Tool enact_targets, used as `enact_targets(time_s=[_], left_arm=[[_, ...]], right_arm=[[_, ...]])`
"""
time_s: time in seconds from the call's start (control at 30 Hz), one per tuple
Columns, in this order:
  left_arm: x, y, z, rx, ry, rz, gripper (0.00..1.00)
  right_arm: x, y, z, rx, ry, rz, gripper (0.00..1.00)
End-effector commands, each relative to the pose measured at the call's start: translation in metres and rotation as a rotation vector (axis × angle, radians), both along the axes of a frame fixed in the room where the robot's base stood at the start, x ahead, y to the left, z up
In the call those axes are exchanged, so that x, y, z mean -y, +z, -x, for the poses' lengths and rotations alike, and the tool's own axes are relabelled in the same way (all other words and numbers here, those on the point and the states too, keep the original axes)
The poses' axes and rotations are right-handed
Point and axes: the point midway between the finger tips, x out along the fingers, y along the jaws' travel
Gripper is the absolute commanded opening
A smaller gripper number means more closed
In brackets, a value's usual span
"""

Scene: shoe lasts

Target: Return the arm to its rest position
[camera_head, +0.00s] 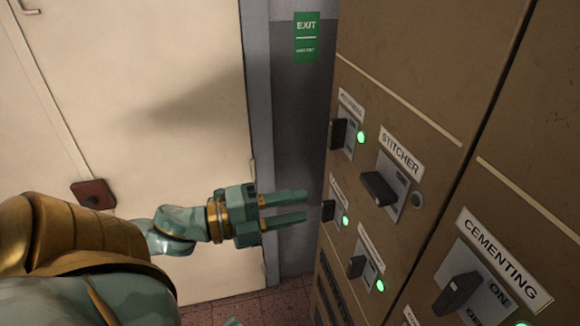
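My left arm comes in from the left, and its teal and gold gripper (305,206) points right toward the brown switch cabinet (440,75). Its two fingers are parallel with a clear gap between them, and nothing is held. The fingertips are close to the cabinet's left side in the picture; I cannot tell the exact distance. The STITCHER switch (379,188) has a dark handle, and the lamp (416,200) beside it is unlit. The CEMENTING switch (459,293) is at the lower right.
Several other switches with lit green lamps (361,137) are on the cabinet. A cream door (150,100) with a dark red box (93,194) is behind my arm. A green EXIT sign (306,37) hangs on the grey wall. Some tiled floor (255,308) shows below.

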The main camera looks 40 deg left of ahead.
Motion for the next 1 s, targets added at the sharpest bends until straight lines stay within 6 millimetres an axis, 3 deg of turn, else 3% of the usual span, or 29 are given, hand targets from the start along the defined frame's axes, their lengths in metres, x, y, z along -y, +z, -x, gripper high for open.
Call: enact_targets(time_s=[0.57,0.67,0.77,0.87,1.0], left_arm=[[0.0,0.0,0.0,-0.004,0.0,0.007,0.38],[-0.012,-0.01,-0.005,-0.06,0.046,0.048,0.38],[-0.05,-0.052,-0.012,-0.176,0.155,0.079,0.38],[-0.103,-0.12,-0.006,-0.329,0.322,0.132,0.38],[-0.171,-0.23,0.025,-0.525,0.572,0.223,0.38]], right_arm=[[0.0,0.0,0.0,0.0,0.0,0.0,0.36],[0.0,0.0,0.0,0.0,0.0,0.0,0.36],[0.0,0.0,0.0,0.0,0.0,0.0,0.36],[0.001,-0.004,0.0,-0.001,0.0,0.001,0.36],[0.001,-0.021,0.001,-0.002,0.001,0.001,0.36]])
